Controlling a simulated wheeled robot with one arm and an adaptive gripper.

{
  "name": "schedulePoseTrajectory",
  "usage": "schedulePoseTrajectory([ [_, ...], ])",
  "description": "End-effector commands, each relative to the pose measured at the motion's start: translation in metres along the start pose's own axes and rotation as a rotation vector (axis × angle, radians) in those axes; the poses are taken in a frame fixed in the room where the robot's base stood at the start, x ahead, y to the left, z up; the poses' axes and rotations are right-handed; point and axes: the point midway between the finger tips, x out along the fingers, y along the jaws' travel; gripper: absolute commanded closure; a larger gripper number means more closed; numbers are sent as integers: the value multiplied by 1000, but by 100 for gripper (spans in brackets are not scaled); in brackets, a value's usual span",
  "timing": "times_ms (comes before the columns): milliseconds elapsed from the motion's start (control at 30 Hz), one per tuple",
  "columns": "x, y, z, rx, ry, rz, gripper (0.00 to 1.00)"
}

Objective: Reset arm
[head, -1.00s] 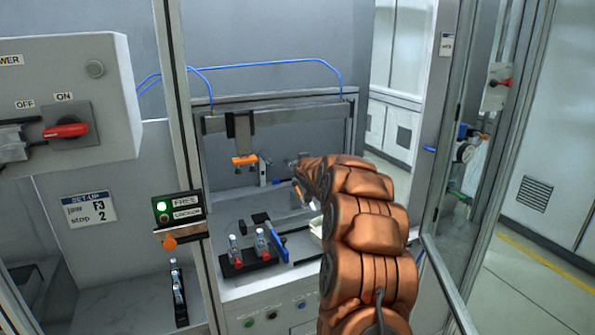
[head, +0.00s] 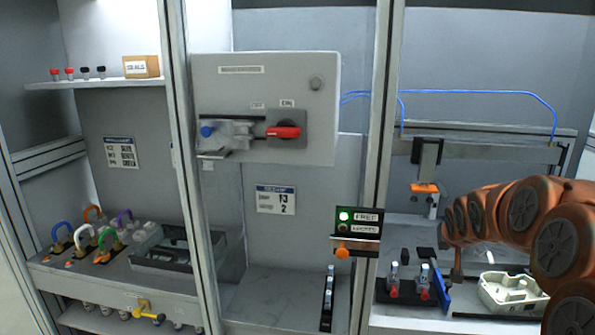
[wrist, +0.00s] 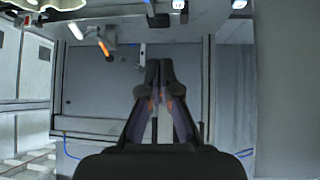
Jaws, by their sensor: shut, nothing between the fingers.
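My orange arm (head: 520,215) enters the head view from the right and reaches left toward the fixture bench. Its far end (head: 447,230) is below and to the right of the orange-tipped clamp (head: 425,188); the fingers are too small to make out there. In the wrist view my gripper (wrist: 159,66) has its two dark fingers together at the tips, with nothing held between them. A grey panel of the station lies beyond the fingers.
A pale tray (head: 512,290) and a black holder with small red-based vials (head: 408,290) stand on the bench close below my arm. A frame post (head: 378,150) rises left of it. A switch box (head: 262,105) with a red handle hangs further left.

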Motion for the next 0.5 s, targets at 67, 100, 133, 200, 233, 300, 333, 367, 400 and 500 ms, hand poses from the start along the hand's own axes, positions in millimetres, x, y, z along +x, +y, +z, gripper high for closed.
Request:
schedulePoseTrajectory([
  [67, -23, -16, 26, -19, -67, -11, 100],
  [100, -33, -23, 41, -29, -104, -17, 100],
  [133, -41, -28, 52, -37, -132, -20, 100],
  [200, -59, -38, 77, -52, -194, -29, 100],
  [233, -68, -42, 89, -60, -224, -33, 100],
  [300, -87, -50, 117, -78, -288, -42, 100],
  [333, -96, -54, 129, -84, -317, -45, 100],
  [367, -105, -57, 141, -92, -343, -48, 100],
  [400, -117, -60, 156, -103, -378, -53, 100],
  [500, -147, -68, 198, -128, -472, -64, 100],
])
